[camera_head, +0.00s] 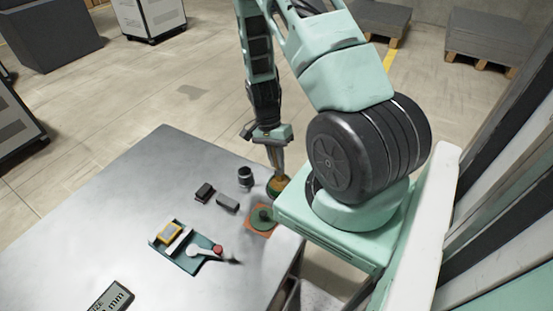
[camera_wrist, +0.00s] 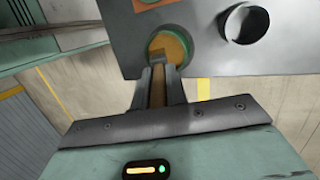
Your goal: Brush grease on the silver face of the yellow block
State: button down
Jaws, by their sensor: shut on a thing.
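The yellow block (camera_head: 170,232) sits at the back left of a teal tray (camera_head: 190,265) on the grey table. A pale strip (camera_head: 178,244) lies along its near right side; I cannot make out the silver face clearly. My gripper (camera_head: 276,158) points down at the table's far right edge, above a green pot of amber grease (camera_head: 277,187). In the wrist view my gripper (camera_wrist: 158,85) is shut on a thin tan-handled brush (camera_wrist: 157,92). Its grey end reaches over or into the pot (camera_wrist: 186,50); I cannot tell whether it touches the grease.
A red-and-white tool (camera_head: 207,250) lies across the tray's right end.

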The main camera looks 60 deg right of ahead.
jog(key=shift+r+p, duration=1.95)
jog(key=shift+r, duration=0.75)
